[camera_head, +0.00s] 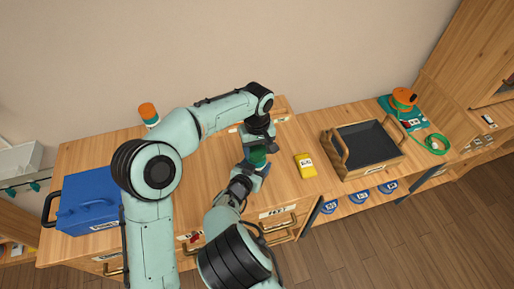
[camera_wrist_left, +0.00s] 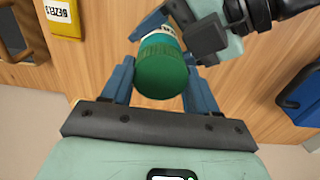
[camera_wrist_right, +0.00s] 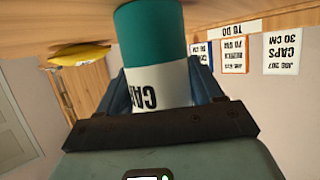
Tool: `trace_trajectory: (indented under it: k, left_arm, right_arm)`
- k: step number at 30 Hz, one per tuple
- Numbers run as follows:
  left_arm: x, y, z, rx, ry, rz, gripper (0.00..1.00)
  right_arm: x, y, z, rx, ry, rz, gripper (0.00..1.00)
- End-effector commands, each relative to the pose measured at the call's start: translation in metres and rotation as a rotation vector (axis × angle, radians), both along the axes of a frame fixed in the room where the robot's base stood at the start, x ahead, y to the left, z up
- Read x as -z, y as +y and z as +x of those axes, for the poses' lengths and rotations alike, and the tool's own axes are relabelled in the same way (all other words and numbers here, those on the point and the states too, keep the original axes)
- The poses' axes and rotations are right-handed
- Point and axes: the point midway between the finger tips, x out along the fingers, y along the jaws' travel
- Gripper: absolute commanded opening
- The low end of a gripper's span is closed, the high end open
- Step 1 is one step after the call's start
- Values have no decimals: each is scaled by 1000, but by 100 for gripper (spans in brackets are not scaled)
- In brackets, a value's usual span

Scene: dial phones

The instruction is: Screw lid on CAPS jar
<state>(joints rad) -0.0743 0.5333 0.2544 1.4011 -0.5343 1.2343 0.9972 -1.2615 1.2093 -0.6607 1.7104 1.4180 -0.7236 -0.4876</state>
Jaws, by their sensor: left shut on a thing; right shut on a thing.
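The CAPS jar (camera_wrist_right: 157,92) has a white label and a teal body, and shows upside down in the right wrist view. My right gripper (camera_wrist_right: 165,105) is shut around it at the label. The green ribbed lid (camera_wrist_left: 162,75) is between the fingers of my left gripper (camera_wrist_left: 160,90), which is shut on it from above. The lid sits over the jar, whose label edge shows just beyond it. I cannot tell how tightly it is seated. In the head view both grippers meet at the green lid (camera_head: 257,156), over the wooden cabinet's front part.
A yellow BEZELS pack (camera_head: 306,165) lies just right of the grippers. A black-lined wooden tray (camera_head: 366,144) stands further right, beyond it a teal and orange device (camera_head: 402,104). A blue toolbox (camera_head: 90,200) is at left. An orange-topped container (camera_head: 148,113) stands at the back.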

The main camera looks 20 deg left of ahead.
Motion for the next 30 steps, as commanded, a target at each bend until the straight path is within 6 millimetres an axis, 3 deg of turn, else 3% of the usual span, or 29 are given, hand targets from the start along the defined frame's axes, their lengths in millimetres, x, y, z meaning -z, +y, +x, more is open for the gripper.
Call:
trace_trajectory:
  k: [5, 21, 25, 30]
  left_arm:
    - [0, 0, 0, 178, -1, 0, 22]
    - [1, 0, 0, 1327, -1, 0, 22]
    - [1, 0, 0, 1454, -1, 0, 22]
    - [1, 0, 0, 1488, -1, 0, 22]
  right_arm:
    - [0, 0, 0, 0, -1, 0, 0]
    - [0, 0, 0, 0, -1, 0, 0]
    - [0, 0, 0, 0, -1, 0, 0]
    - [0, 0, 0, 0, -1, 0, 0]
